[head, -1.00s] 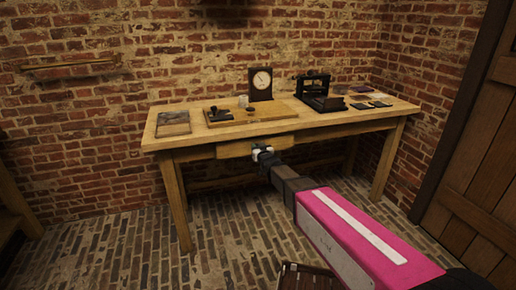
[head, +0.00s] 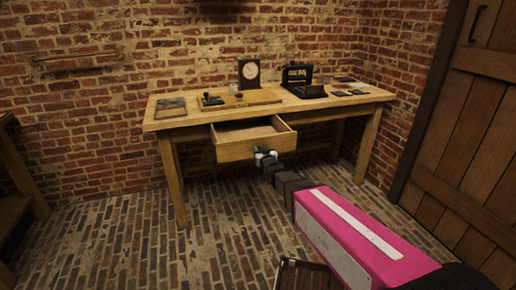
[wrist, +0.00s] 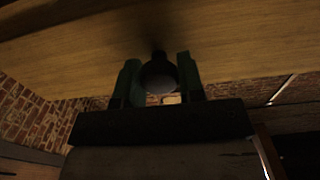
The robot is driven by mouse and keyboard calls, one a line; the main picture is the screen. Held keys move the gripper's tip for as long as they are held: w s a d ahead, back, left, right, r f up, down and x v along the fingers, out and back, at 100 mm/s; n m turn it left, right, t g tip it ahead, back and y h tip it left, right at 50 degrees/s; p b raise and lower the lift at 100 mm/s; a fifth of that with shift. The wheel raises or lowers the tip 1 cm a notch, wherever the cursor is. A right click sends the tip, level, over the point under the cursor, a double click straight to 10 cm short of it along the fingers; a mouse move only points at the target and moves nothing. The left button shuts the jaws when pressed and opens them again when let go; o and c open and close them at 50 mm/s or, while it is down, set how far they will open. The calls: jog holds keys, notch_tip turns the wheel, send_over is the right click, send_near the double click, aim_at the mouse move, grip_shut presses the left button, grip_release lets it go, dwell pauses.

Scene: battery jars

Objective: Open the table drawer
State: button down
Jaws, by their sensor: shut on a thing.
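The wooden table (head: 320,109) stands against the brick wall in the head view. Its drawer (head: 236,150) is pulled out well past the table's front edge, and the inside I can see looks empty. My gripper (head: 264,153) is at the right part of the drawer front. In the wrist view my gripper (wrist: 158,82) has its two dark green fingers on either side of a round knob (wrist: 158,77) and is shut on it. The drawer front (wrist: 80,55) fills the upper part of that view.
On the tabletop are a clock (head: 249,73), a dark machine (head: 304,80), a flat book-like slab (head: 170,107) and a wooden board (head: 223,104) with small items. A crate (head: 303,276) is on the floor near my arm. A wooden door (head: 460,130) is at right. The brick floor before the table's left side is clear.

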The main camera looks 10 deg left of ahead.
jog(key=v, duration=0.4)
jog(key=c, duration=0.8)
grip_release()
jog(key=shift+o, duration=0.2)
jog(key=v, duration=1)
jog(key=shift+s, duration=0.35)
jog(key=shift+d, duration=0.1)
